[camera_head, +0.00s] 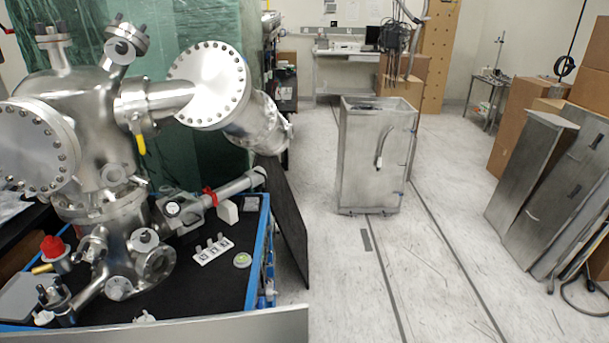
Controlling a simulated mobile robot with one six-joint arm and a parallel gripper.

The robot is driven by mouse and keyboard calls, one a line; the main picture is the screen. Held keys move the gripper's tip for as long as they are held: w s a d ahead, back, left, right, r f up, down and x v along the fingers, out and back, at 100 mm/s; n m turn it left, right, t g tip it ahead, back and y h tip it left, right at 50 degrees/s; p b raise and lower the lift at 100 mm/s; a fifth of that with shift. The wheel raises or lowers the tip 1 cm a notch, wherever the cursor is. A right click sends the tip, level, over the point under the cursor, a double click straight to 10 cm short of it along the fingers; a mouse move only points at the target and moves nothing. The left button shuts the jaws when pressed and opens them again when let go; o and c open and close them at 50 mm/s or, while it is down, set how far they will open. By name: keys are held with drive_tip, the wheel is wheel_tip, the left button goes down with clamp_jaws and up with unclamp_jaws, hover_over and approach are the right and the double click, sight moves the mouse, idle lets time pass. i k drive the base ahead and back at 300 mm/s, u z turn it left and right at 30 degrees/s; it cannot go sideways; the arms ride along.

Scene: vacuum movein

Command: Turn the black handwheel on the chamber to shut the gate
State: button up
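The steel vacuum chamber (85,110) stands at the left on a blue-framed cart, with several round bolted flanges and ports. I cannot pick out a black handwheel on it for certain. Small black-topped fittings (57,292) sit on a low port at the chamber's lower left. A small valve body with a round, pale face (172,209) sits on the pipe at the chamber's lower right. The gate itself is not visible, so I cannot tell whether it is open or shut. My gripper is not in view.
The cart's black top (215,275) holds a white block with upright pegs (213,249) and a small round disc (242,260). A dark panel (285,220) leans at its right. A metal cabinet (376,155) stands mid-floor. Open floor (400,265) lies right of the cart.

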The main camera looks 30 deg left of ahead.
sight(171, 208)
drive_tip(key=z, duration=0.6)
drive_tip(key=k, duration=1)
drive_tip(key=u, duration=2)
drive_tip(key=i, duration=1)
drive_tip(key=u, duration=0.1)
